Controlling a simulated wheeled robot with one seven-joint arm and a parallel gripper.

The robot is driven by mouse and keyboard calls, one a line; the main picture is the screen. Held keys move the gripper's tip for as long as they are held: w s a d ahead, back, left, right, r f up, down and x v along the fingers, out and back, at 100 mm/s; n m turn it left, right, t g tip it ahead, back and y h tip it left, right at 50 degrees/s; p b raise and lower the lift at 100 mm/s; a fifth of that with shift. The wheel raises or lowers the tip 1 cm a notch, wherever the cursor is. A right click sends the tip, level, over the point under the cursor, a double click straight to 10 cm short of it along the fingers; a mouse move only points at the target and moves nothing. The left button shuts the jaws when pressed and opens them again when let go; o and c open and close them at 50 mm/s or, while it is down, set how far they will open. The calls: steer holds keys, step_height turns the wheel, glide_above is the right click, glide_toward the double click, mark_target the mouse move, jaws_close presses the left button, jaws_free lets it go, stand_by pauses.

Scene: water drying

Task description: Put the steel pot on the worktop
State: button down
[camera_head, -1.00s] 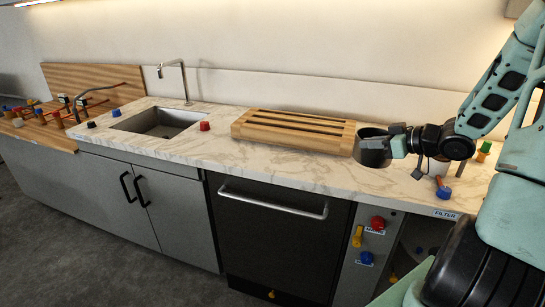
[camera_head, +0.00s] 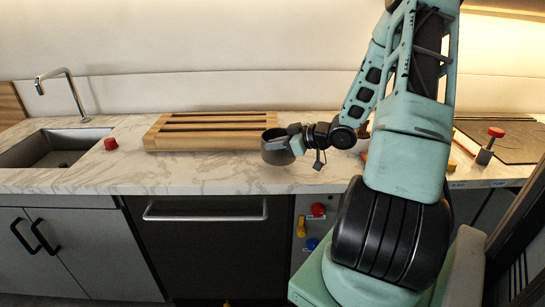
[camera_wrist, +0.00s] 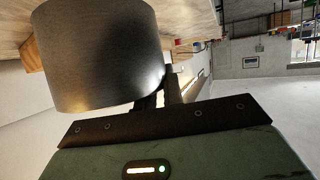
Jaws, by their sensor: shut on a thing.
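The steel pot (camera_head: 276,152) is a dark grey cylinder over the marble worktop (camera_head: 205,181), at the front right corner of the wooden rack. My gripper (camera_head: 293,141) reaches it from the right and is shut on its right side. In the wrist view the pot (camera_wrist: 95,60) fills the upper left, with the dark fingers of my gripper (camera_wrist: 158,98) at its lower right edge. The pot looks upright. I cannot tell whether its base touches the worktop or hangs just above it.
The slatted wooden rack (camera_head: 205,130) lies behind and left of the pot. A red knob (camera_head: 111,144) and the sink (camera_head: 50,150) are further left. A red-topped item (camera_head: 491,143) stands far right. Bare marble lies in front of the rack.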

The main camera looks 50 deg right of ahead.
mark_target(282, 155)
step_height(282, 155, down, 4)
steer(key=shift+f, duration=0.1)
steer(key=c, duration=1.5)
jaws_free()
